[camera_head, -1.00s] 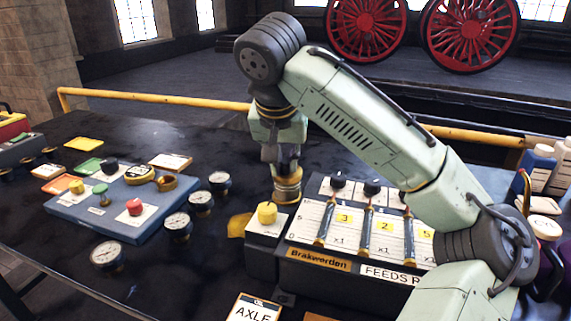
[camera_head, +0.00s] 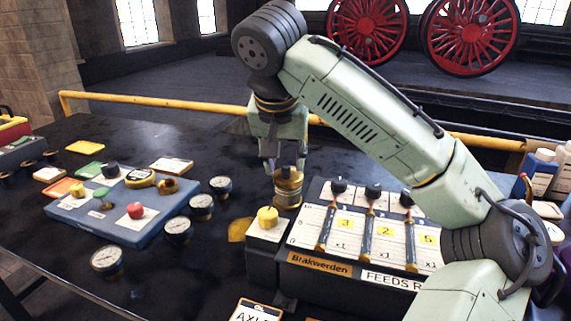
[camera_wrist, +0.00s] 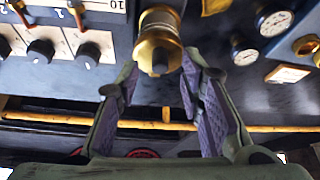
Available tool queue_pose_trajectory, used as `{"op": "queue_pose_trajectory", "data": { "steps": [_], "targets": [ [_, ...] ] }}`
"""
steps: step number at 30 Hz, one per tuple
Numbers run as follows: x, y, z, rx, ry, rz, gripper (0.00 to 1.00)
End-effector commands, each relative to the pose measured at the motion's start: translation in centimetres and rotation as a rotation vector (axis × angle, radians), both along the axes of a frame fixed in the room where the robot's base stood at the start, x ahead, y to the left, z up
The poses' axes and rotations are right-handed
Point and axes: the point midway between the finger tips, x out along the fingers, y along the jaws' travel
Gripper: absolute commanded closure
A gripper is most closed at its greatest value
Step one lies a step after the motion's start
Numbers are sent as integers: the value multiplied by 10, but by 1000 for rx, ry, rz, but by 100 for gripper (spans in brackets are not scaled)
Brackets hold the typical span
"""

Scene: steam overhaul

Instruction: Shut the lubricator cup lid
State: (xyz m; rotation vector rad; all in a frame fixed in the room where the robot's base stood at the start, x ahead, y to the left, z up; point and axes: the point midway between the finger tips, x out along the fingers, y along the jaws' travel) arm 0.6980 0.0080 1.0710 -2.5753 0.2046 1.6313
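The brass lubricator cup (camera_head: 288,191) stands upright behind the yellow-knobbed block. A dark round knob (camera_head: 288,172) sits on its top. The wrist view shows the same brass cup (camera_wrist: 158,22) with the dark knob (camera_wrist: 160,60) facing me. I cannot tell whether the lid is fully seated. My gripper (camera_head: 284,160) is just above the cup, pointing down. In the wrist view its two fingers (camera_wrist: 160,80) are spread apart with nothing between them, and the knob lies just beyond their tips.
The feed panel (camera_head: 370,235), with three dark-knobbed levers, stands right of the cup. The yellow-knobbed block (camera_head: 267,228) is close in front. Several gauges (camera_head: 178,228) and a blue board (camera_head: 115,218) lie left. A yellow rail (camera_head: 150,98) runs behind the table.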

Motion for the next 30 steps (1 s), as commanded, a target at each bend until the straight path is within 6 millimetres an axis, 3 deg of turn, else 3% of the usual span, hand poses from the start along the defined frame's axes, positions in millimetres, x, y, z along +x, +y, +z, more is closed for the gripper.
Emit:
{"op": "queue_pose_trajectory", "data": {
  "steps": [6,13,18,30],
  "targets": [
    [-20,3,45,-2,-5,-4,65],
    [-36,5,78,-1,-2,-3,65],
    [-41,7,87,0,-1,0,65],
    [-41,7,88,0,0,1,65]
  ]
}}
